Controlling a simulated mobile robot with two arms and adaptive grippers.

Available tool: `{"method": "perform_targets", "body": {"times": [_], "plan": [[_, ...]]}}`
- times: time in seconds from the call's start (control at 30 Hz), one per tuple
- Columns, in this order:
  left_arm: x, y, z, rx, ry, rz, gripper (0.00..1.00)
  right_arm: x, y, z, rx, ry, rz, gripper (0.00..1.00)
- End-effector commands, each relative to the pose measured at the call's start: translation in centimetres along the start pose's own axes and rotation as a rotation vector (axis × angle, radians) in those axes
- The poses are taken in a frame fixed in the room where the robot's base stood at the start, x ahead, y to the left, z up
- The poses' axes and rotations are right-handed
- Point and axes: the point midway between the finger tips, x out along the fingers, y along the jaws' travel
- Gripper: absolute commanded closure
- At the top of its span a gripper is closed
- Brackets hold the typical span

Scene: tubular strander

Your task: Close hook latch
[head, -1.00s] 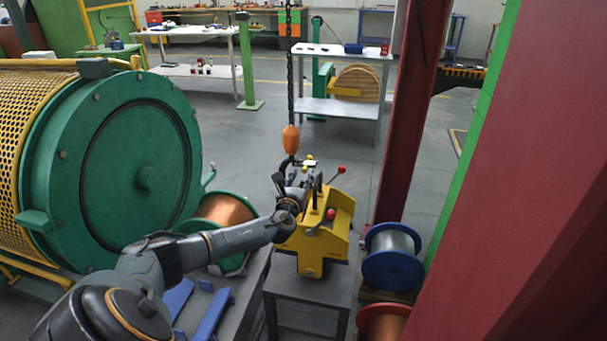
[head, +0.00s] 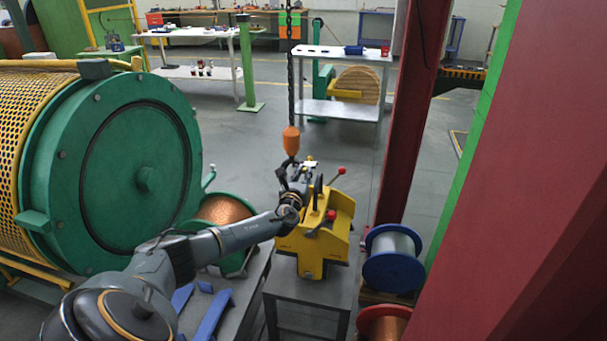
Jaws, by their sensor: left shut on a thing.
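A hoist hook (head: 287,168) hangs from a chain under an orange block (head: 291,140), above the yellow machine (head: 318,235) on the grey stand. My left gripper (head: 292,183) is at the hook, just below the orange block. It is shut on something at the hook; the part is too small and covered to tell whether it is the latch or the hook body. The latch itself cannot be made out, so its position is unclear. My right gripper is not in view.
The yellow machine has red-knobbed levers (head: 340,172) close to my left gripper. A large green drum (head: 120,180) stands at left. A copper spool (head: 222,210) and a blue spool (head: 393,260) flank the stand. A red post (head: 405,120) stands at right.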

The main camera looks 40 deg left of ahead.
Motion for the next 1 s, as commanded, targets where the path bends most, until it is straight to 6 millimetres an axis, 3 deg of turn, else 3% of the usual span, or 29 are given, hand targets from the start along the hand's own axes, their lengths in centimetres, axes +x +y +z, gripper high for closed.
{"method": "perform_targets", "body": {"times": [0.37,1.0], "plan": [[0.0,0.0,-0.4,0.124,0.001,0.000,1.00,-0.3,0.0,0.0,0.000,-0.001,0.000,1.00],[0.0,0.7,-2.2,0.707,0.000,0.001,1.00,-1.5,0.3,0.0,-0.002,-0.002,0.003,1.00]]}}
